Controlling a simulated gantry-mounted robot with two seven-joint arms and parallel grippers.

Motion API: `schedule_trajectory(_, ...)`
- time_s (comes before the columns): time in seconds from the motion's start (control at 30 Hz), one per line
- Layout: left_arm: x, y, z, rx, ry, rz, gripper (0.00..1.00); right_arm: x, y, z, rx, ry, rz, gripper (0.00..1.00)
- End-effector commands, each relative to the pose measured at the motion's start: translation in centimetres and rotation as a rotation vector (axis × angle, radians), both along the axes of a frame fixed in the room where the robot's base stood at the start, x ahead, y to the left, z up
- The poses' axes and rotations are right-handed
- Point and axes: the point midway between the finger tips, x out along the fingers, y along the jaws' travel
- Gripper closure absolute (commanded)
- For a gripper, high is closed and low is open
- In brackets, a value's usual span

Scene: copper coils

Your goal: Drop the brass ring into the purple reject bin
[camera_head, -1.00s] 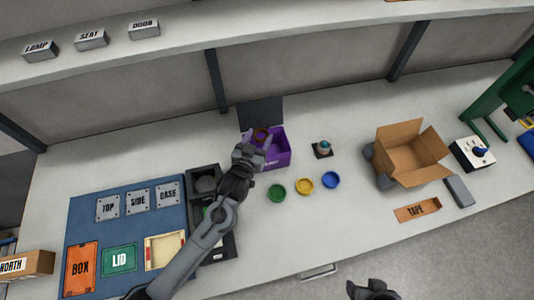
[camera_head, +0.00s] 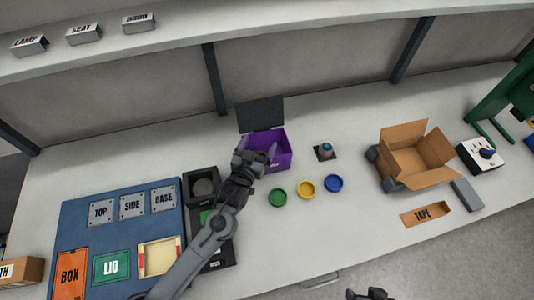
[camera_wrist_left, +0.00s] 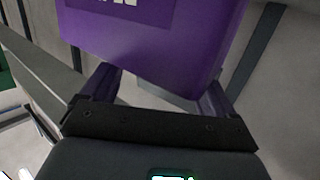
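The purple reject bin (camera_head: 283,158) stands open on the bench, its dark lid (camera_head: 260,113) raised at the back. My left gripper (camera_head: 260,152) is at the bin's front left side, over its opening or near wall; its fingers are spread apart. The left wrist view shows the bin's purple wall (camera_wrist_left: 150,50) close ahead, with nothing seen between the fingers. The brass ring cannot be made out now; the bin's inside is largely hidden. My right gripper (camera_head: 370,294) is at the bottom edge, away from the bench, and its finger state is unclear.
Green (camera_head: 278,194), yellow (camera_head: 306,189) and blue (camera_head: 333,183) round dishes lie right of my left arm. A button on a black base (camera_head: 325,151) stands right of the bin. An open cardboard box (camera_head: 415,160) is farther right. A black tray (camera_head: 222,250) lies beneath the arm.

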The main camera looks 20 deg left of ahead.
Motion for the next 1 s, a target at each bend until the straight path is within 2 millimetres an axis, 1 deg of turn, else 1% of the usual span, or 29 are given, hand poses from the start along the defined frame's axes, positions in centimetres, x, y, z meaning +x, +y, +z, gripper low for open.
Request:
schedule_trajectory(0.23,-0.2,0.0,-0.1,0.0,0.003,0.0,0.12,0.0,-0.2,0.0,-0.008,-0.001,0.006,0.34)
schedule_trajectory(0.37,-1.2,0.0,0.0,0.0,0.003,0.0,0.12,0.0,-0.2,0.1,-0.009,-0.001,0.006,0.34)
schedule_trajectory(0.47,-2.5,0.0,0.2,0.0,0.003,-0.001,0.12,0.0,-0.2,0.3,-0.009,-0.002,0.006,0.34)
schedule_trajectory(0.7,-6.7,0.1,0.9,0.0,0.003,0.0,0.12,0.1,-0.1,0.6,-0.007,-0.002,0.005,0.34)
schedule_trajectory(0.8,-8.2,0.0,1.2,0.0,0.002,-0.001,0.12,0.1,-0.1,0.7,-0.005,-0.003,0.004,0.34)
schedule_trajectory(1.0,-10.1,0.1,1.5,0.001,0.001,-0.001,0.12,0.1,0.0,0.8,0.0,-0.002,0.001,0.34)
